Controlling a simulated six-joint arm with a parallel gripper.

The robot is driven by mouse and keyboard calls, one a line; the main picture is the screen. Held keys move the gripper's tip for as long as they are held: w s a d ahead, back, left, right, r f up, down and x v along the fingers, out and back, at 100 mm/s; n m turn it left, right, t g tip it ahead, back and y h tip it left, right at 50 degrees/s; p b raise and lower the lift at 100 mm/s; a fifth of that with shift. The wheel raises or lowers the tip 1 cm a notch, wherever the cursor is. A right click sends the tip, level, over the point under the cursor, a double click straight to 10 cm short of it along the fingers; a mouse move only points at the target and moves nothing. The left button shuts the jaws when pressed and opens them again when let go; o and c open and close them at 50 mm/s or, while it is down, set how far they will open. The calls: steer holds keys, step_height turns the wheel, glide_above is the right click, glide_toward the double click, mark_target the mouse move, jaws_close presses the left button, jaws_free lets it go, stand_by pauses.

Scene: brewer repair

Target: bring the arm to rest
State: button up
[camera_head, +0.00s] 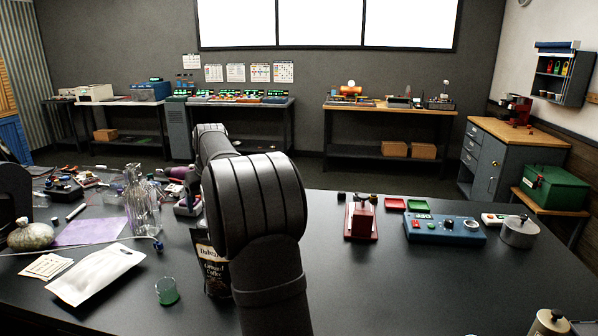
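My arm rises from the bottom middle of the picture. Its large dark rounded joint fills the centre, and a further link reaches away toward the back of the dark workbench (400,285). My gripper does not show; the arm's own links may hide it, so I cannot see whether it holds anything. Part of the bench just behind the arm is hidden.
A glass bottle (142,205), a white pouch (97,273), a green cup (167,291) and a partly hidden black coffee bag (213,268) are left of the arm. A red device (361,221), blue control box (444,230) and lidded pot (519,232) stand right. The right front is mostly clear.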

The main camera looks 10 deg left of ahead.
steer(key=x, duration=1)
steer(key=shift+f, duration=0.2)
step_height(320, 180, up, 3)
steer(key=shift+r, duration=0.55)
